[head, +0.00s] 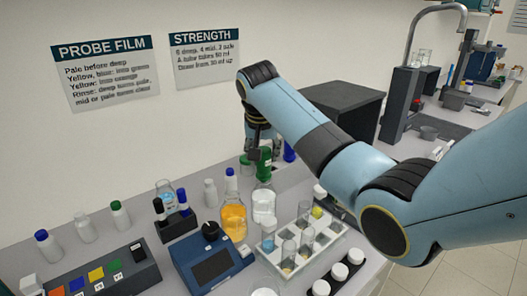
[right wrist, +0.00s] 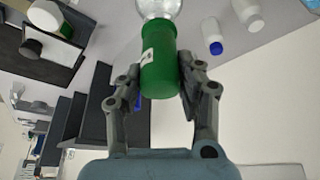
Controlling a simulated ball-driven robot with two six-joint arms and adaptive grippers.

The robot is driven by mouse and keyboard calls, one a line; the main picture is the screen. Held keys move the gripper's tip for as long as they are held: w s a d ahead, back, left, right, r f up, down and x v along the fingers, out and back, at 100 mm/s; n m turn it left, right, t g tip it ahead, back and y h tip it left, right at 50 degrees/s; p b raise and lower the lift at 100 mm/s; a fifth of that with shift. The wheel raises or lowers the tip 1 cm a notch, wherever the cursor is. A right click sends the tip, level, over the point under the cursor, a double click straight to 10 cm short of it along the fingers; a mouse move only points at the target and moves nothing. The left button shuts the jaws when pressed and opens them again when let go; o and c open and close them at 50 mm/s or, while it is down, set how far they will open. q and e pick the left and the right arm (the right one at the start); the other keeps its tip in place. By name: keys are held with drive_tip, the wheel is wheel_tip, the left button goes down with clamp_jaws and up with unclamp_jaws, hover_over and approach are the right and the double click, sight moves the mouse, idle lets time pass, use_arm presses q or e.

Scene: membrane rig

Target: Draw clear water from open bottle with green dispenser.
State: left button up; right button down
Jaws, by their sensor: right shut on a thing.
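My right gripper (head: 259,148) is shut on the green dispenser (head: 264,170), which is upright above a clear bottle (head: 264,204) with colourless contents at the back of the bench. In the right wrist view the dispenser (right wrist: 160,62) stands between the two fingers (right wrist: 160,85), with clear glass (right wrist: 158,8) at its far end. I cannot tell whether the dispenser's tip is inside the bottle neck or only over it. The arm hides part of the grip in the head view. My left gripper is not in view.
A white rack (head: 320,240) with glass tubes is in front to the right. A blue device (head: 205,262) with a dark screen and several small capped bottles stand left. A dark box (head: 345,108) is behind.

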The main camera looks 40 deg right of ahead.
drive_tip(key=shift+f+b, duration=0.3)
drive_tip(key=shift+f, duration=0.65)
drive_tip(key=shift+r+p, duration=0.5)
drive_tip(key=shift+r, duration=0.05)
drive_tip(key=shift+r+p, duration=0.85)
drive_tip(key=shift+r, duration=4.15)
